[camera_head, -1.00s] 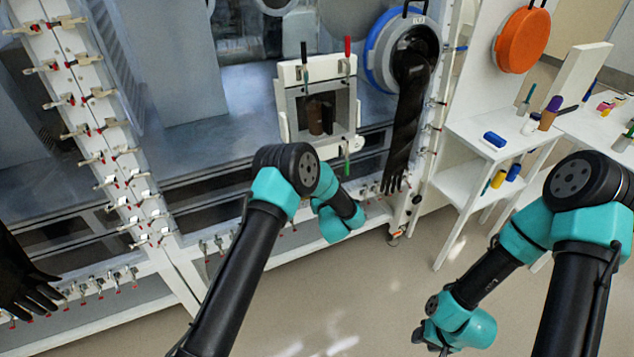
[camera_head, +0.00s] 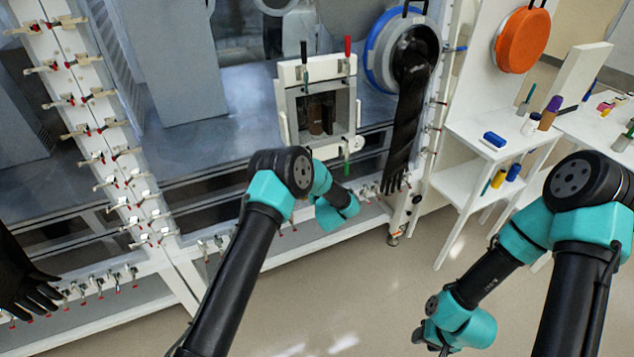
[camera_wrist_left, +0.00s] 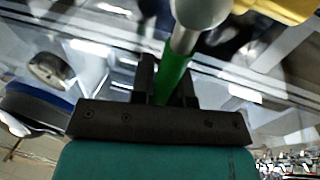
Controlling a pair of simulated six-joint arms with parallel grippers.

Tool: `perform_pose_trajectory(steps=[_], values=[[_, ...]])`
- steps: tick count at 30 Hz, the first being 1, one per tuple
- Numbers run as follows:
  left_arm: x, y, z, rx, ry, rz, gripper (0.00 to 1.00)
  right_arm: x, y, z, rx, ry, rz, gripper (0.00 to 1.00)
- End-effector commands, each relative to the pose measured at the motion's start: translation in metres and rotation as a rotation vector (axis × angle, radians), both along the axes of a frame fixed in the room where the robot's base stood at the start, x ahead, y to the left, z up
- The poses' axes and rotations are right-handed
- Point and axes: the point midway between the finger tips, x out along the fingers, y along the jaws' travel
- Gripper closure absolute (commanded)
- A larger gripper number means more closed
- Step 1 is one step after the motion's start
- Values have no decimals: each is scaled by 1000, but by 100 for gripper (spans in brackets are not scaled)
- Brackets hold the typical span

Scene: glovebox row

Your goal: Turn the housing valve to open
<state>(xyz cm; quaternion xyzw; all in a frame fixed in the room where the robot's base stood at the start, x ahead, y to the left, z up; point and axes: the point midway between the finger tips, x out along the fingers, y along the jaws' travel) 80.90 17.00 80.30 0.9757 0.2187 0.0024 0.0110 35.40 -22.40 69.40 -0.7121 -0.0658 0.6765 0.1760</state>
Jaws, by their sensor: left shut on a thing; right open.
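In the left wrist view, my left gripper (camera_wrist_left: 168,82) is shut on a green handle (camera_wrist_left: 172,78). A pale metal shaft with a rounded end (camera_wrist_left: 198,22) adjoins the handle. In the head view my left gripper is hidden, with its arm reaching toward the glovebox front. A green-handled part (camera_head: 346,168) hangs below the small framed door (camera_head: 348,100); I cannot tell whether it is the held handle or which fitting is the housing valve. My right gripper (camera_head: 434,344) is open and empty, low over the floor, and partly hidden by its own wrist.
A blue-rimmed port (camera_head: 376,48) with a hanging black glove (camera_head: 406,125) is right of the door. A white side table (camera_head: 470,128) holds small items. Rows of small red-tipped clamps line the glovebox frame (camera_head: 85,85). Floor between the arms is clear.

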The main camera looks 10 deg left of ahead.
Motion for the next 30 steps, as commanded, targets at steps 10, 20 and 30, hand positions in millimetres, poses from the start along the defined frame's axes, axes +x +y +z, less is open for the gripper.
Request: perform_pose_trajectory(steps=[10,20,30], values=[[0,0,0,0,0,0,100,0,0,0,0,0,0,57],[-1,1,0,-16,-11,2,100,0,0,0,0,0,0,57],[-8,11,-1,-139,-102,21,100,0,0,0,0,0,0,57]])
